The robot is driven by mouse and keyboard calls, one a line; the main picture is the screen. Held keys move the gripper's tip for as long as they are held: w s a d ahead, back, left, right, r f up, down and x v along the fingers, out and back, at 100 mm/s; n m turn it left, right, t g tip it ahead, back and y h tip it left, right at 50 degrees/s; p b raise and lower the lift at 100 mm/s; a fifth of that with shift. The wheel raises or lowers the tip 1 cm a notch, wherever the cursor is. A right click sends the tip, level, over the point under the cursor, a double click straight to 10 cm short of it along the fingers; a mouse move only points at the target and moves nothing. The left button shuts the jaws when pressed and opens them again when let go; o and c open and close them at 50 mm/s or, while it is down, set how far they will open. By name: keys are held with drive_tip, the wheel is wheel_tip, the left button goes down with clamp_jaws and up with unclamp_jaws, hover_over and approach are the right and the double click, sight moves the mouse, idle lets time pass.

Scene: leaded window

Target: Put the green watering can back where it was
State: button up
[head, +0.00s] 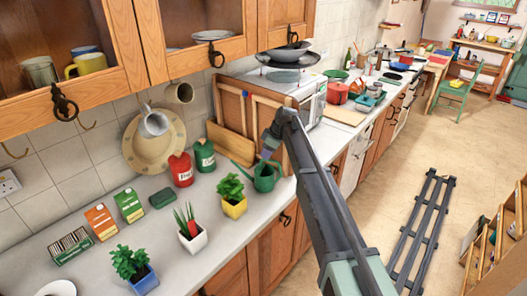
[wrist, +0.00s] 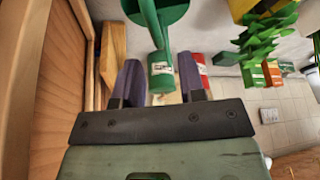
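The green watering can (head: 265,180) stands upright on the grey counter, right of the yellow-potted plant and in front of the wooden frame. In the wrist view part of the watering can (wrist: 160,10) shows at the top edge, with a thin green part reaching down towards the gap between my fingers. My gripper (head: 267,152) is just above and behind the can in the head view. In the wrist view my gripper (wrist: 160,75) has its two purple fingers well apart, with nothing visibly clamped. The green canister between them in that picture lies beyond the fingers.
A green canister (head: 204,154) and a red canister (head: 181,169) stand left of the can. The plant in a yellow pot (head: 234,207) is close to the can's left. The wooden frame (head: 233,110) leans behind.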

drive_tip(key=p+v, duration=0.4)
drive_tip(key=v, duration=0.3)
drive_tip(key=shift+p, duration=0.35)
drive_tip(key=s+d+m+h, duration=0.1)
drive_tip(key=s+d+m, duration=0.4)
drive_tip(key=s, duration=0.8)
drive_tip(key=s+d+m+h, duration=0.2)
drive_tip(key=s+d+m, duration=0.3)
drive_tip(key=s+d, duration=0.4)
drive_tip(key=s+d+f+m+g+h, duration=0.1)
drive_tip(key=s+d+m, duration=0.4)
drive_tip(key=s, duration=1.3)
drive_tip(key=shift+s+d+m, duration=0.25)
drive_tip(key=shift+d+m, duration=0.05)
drive_tip(key=shift+d, duration=0.85)
drive_tip(key=shift+f, duration=0.1)
